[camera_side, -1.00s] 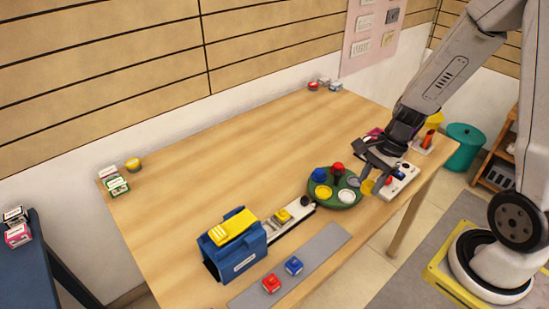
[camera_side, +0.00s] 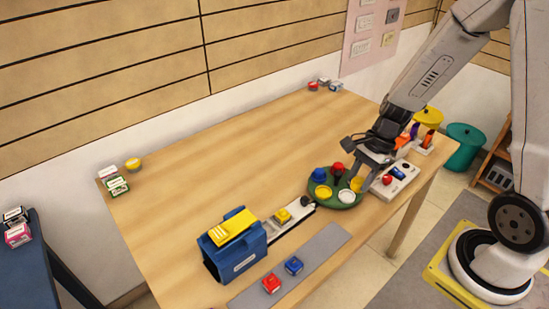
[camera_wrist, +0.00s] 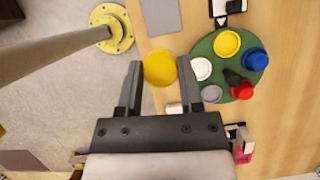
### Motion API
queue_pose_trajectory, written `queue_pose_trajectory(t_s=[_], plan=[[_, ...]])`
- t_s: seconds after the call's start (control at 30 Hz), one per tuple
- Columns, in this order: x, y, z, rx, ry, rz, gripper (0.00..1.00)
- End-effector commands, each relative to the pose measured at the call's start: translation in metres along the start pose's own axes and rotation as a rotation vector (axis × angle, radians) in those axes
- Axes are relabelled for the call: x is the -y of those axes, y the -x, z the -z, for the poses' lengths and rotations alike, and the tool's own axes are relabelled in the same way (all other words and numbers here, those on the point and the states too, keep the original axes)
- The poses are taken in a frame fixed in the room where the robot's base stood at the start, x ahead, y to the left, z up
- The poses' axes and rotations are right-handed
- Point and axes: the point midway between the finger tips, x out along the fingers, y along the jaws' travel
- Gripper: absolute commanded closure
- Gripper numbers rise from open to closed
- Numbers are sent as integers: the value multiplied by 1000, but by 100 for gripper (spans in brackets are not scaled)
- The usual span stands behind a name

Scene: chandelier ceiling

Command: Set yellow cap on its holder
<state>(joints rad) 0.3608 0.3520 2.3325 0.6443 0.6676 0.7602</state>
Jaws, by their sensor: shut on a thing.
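My gripper (camera_wrist: 160,72) is shut on a round yellow cap (camera_wrist: 160,68), held between its fingertips. In the side view the cap (camera_side: 356,184) shows in front of the right edge of a round green tray (camera_side: 338,204). The tray carries a yellow round piece (camera_wrist: 227,43), a white disc (camera_wrist: 201,69), a grey disc (camera_wrist: 211,93), a blue piece (camera_wrist: 255,60), a red piece (camera_wrist: 242,91) and a black upright piece (camera_wrist: 233,77).
A white panel with a red button (camera_side: 387,180) stands right of the tray. A blue box with a yellow top (camera_side: 236,251) and a grey strip (camera_side: 318,252) with red and blue blocks lie to the left and front. The table's back middle (camera_side: 240,145) is clear.

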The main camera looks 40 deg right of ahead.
Motion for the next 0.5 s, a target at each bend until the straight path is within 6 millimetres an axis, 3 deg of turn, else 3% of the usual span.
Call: queue_pose_trajectory(t_s=[0.27, 0.5], plan=[[51, -25, -30, 2, 123, -51, 100], [91, -56, -68, 0, 234, -98, 100]])
